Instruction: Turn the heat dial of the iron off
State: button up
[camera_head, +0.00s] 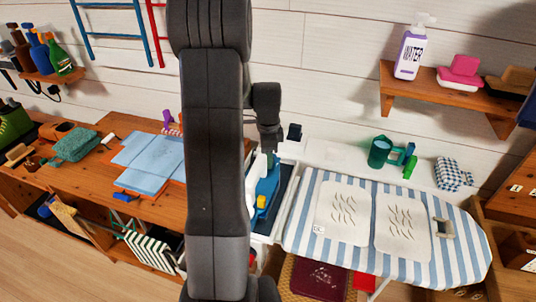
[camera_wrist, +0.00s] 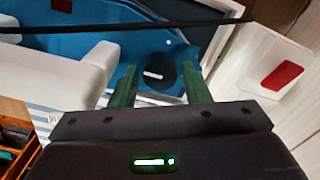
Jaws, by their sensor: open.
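The iron (camera_head: 263,192) is blue with a yellow part. It sits on a dark rest at the left end of the ironing board, partly hidden behind my arm in the head view. In the wrist view the iron's blue body (camera_wrist: 195,38) fills the upper middle. A dark round dial (camera_wrist: 160,86) with a short white mark lies on it. My gripper (camera_wrist: 160,78) is open, its two green fingers on either side of the dial as seen from the wrist. I cannot tell whether they touch it. In the head view my gripper (camera_head: 270,151) is just above the iron.
The striped ironing board (camera_head: 468,258) carries two pale printed cloths and a grey-handled object. A wooden bench (camera_head: 95,170) with folded blue cloth stands left. A green mug (camera_head: 379,152) and checked cloth (camera_head: 453,173) are behind the board. A pale curved part (camera_wrist: 70,78) is left of my fingers.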

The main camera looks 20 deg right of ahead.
jog(key=shift+c, duration=0.4)
jog(key=c, duration=0.6)
